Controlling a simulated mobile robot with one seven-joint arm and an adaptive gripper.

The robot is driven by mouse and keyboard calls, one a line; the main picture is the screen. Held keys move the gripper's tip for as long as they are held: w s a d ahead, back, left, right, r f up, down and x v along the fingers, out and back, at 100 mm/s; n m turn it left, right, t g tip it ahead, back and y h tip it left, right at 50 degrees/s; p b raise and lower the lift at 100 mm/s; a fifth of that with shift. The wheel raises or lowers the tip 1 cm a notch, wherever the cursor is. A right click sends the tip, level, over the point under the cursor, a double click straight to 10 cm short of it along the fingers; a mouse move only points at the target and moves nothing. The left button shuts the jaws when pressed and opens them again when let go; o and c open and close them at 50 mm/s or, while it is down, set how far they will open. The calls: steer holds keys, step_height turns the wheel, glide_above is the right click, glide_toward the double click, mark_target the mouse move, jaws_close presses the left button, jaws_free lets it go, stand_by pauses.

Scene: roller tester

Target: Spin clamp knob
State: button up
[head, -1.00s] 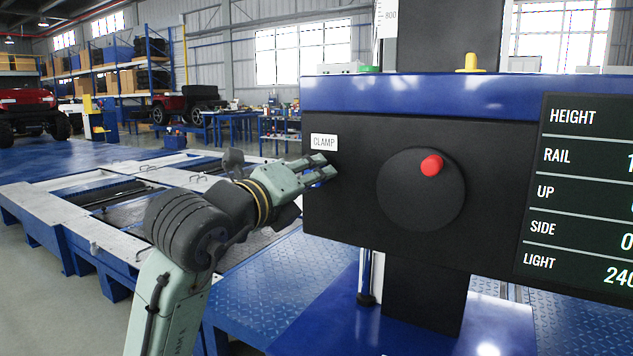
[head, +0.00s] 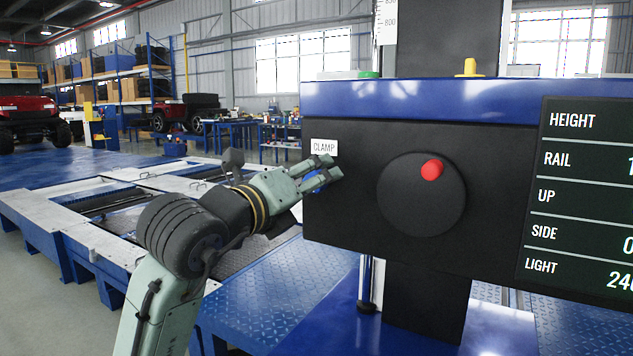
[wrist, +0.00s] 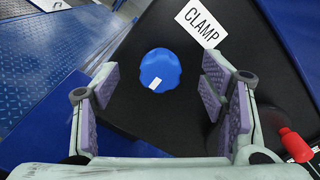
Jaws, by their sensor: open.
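The clamp knob is a blue, scalloped round knob (wrist: 160,70) with a white mark, on a black panel face beneath a white CLAMP label (wrist: 201,22). In the head view a bit of the blue knob (head: 316,183) shows between my fingers, below the label (head: 324,147). My gripper (head: 333,168) is open at the left part of the panel. In the wrist view the padded fingers of my gripper (wrist: 158,88) stand either side of the knob, with gaps on both sides. I cannot tell how far the fingertips are from the panel.
A large black wheel (head: 415,205) with a red handle (head: 432,170) is right of the knob; the red handle also shows in the wrist view (wrist: 294,145). A readout screen (head: 585,200) is at the far right. A blue and grey platform (head: 60,205) lies to the left.

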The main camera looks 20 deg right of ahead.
steer(key=shift+v, duration=2.75)
